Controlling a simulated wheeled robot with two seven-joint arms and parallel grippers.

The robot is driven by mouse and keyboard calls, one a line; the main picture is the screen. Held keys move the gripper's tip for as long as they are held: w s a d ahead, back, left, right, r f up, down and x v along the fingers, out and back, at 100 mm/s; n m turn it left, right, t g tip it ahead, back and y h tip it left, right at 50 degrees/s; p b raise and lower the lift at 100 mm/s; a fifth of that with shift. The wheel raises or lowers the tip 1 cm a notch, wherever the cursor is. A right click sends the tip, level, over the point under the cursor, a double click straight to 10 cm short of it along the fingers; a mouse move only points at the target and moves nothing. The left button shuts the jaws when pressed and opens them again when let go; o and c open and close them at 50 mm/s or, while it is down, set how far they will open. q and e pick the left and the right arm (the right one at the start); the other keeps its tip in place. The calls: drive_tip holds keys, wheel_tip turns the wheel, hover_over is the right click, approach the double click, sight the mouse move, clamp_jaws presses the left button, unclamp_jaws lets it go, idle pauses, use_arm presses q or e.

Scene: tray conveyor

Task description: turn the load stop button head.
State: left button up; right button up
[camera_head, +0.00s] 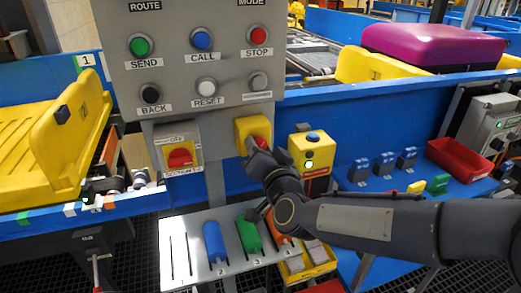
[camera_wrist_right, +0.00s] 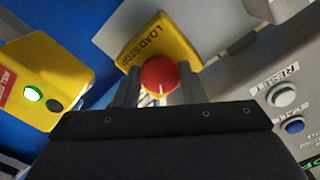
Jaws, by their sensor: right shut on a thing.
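The load stop button is a round red head on a yellow box (camera_head: 244,127) at the lower right of the grey control panel. Its red head (camera_wrist_right: 159,74) shows between the fingers in the right wrist view, with a white mark on its face and the words LOAD STOP on the yellow box behind it. My right gripper (camera_wrist_right: 158,88) is shut on the red head, one finger on each side. In the head view, my right gripper (camera_head: 257,155) covers part of the red head. My left gripper is not in view.
A red rotary switch (camera_head: 180,157) sits left of the load stop box. A yellow box with a lit button (camera_head: 309,152) stands close on the right. Panel buttons such as RESET (camera_head: 206,87) are just above. A slotted rack (camera_head: 180,262) with coloured pieces is below.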

drive_tip(key=o, duration=1)
drive_tip(key=v, duration=0.7)
drive_tip(key=shift+s, duration=0.35)
drive_tip(key=shift+d, duration=0.1)
